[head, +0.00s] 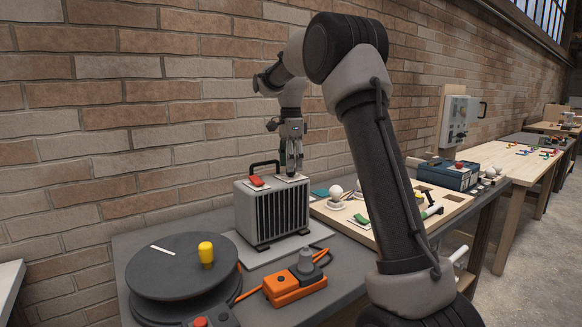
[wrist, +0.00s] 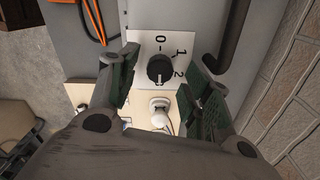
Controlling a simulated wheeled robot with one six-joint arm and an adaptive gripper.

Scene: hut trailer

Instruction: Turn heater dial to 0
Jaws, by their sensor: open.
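The heater (head: 272,212) is a grey box with a dark front grille, standing on the grey bench. Its black round dial (wrist: 160,70) sits on a white plate (wrist: 144,45) marked 0, 1 and 2 in the wrist view. Where the dial's pointer is set is too small to tell for sure. My gripper (head: 292,174) points down over the right part of the heater's top and hides the dial in the head view. In the wrist view my gripper (wrist: 161,60) is open, one finger on each side of the dial, with gaps visible between them.
A black handle (head: 264,166) and a red switch (head: 257,182) are on the heater's top. A dark turntable (head: 160,282) with a yellow knob (head: 206,252) and an orange tool (head: 290,287) lie nearby. A brick wall stands behind.

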